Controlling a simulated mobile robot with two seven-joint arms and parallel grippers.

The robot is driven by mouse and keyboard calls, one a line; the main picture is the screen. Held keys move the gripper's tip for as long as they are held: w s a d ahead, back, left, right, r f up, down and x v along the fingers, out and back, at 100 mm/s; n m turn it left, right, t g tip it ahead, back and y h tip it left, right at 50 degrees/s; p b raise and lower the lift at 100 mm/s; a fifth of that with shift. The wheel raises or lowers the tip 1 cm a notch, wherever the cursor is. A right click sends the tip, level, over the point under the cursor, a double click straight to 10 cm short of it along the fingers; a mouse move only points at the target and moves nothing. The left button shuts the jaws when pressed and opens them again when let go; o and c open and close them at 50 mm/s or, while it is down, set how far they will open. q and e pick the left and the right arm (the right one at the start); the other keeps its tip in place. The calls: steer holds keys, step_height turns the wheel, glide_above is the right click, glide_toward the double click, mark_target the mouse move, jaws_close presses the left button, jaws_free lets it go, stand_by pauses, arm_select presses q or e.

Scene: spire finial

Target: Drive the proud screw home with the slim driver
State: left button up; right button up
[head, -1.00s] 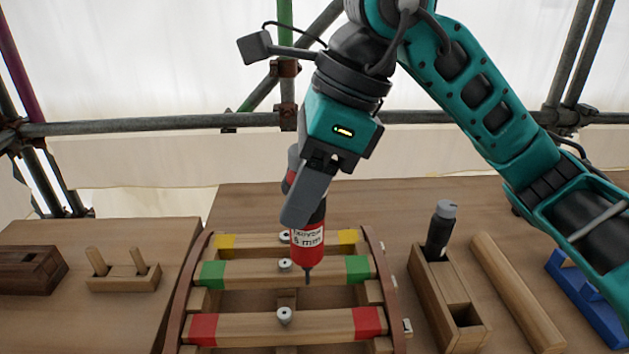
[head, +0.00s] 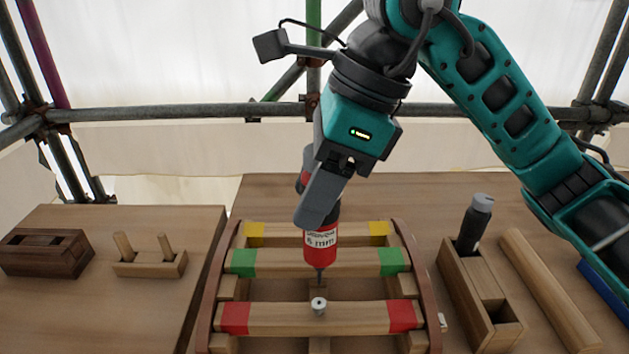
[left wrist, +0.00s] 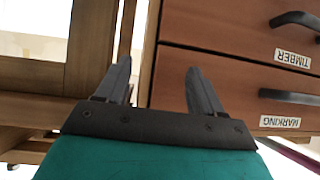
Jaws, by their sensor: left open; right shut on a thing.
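My right gripper (head: 318,204) is shut on a red driver (head: 320,250) with a white label, partly legible as "6 mm". The driver points down over a wooden frame (head: 431,293), its tip between the green-ended slat (head: 355,262) and the red-ended slat (head: 270,318). A pale screw (head: 319,306) sits mid-slat on the red-ended slat, its head seeming slightly raised. The tip appears above and behind it, apart. The driver hides the middles of the other slats. A black driver with a grey cap (head: 473,224) stands in a wooden holder (head: 465,290). My left gripper (left wrist: 160,85) is open and empty.
A round wooden bar (head: 548,288) and a blue object (head: 604,288) lie right of the holder. A dark wooden box (head: 45,253) and a pegged block (head: 150,262) sit on the left board. Labelled drawers (left wrist: 230,40) are close to my left gripper. Scaffold tubes cross behind.

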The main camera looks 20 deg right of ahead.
steer(key=shift+f+b, duration=0.65)
steer(key=shift+f, duration=0.5)
steer(key=shift+f+b, duration=0.6)
steer(key=shift+b, duration=0.05)
steer(key=shift+f, duration=0.25)
steer(key=shift+b, duration=0.35)
steer(key=shift+f, duration=0.1)
